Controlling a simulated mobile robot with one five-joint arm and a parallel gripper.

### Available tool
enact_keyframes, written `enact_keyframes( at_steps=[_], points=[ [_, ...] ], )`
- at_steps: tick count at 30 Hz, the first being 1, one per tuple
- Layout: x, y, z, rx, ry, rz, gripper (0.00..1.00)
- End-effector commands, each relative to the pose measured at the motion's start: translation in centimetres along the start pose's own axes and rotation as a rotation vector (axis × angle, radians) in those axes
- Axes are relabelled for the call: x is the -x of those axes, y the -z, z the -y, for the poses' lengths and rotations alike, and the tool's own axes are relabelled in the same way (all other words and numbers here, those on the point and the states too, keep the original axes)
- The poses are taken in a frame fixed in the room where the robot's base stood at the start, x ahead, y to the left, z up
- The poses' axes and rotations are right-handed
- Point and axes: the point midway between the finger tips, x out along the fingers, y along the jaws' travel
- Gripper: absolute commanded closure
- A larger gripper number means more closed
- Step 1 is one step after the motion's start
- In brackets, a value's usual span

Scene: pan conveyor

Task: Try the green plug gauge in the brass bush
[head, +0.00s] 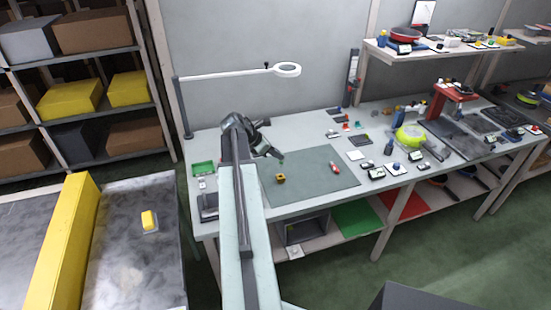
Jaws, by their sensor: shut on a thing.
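The brass bush (280,178) is a small gold-coloured block on the dark green mat (318,183) on the workbench. My gripper (276,155) is above the left part of the mat, up and slightly left of the bush in the picture. It is shut on the green plug gauge (282,161), of which only a small green tip shows below the jaws. The gauge looks apart from the bush, but its exact height above it is hard to tell. The rest of the gauge is hidden by the jaws.
A red and white piece (335,168) lies on the mat's right side. A green tray (203,168) sits at the bench's left end. A magnifier lamp (287,70) reaches over the back. Several small tools and gauges crowd the bench right of the mat.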

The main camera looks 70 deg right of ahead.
Motion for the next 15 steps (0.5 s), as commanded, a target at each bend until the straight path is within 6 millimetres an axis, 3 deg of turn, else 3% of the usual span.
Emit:
enact_keyframes(
  at_steps=[8,15],
  points=[
    [-0.6,0.6,-0.1,-0.001,-0.001,-0.001,1.00],
    [-2.5,2.2,-0.1,-0.002,-0.001,-0.001,1.00]
  ],
)
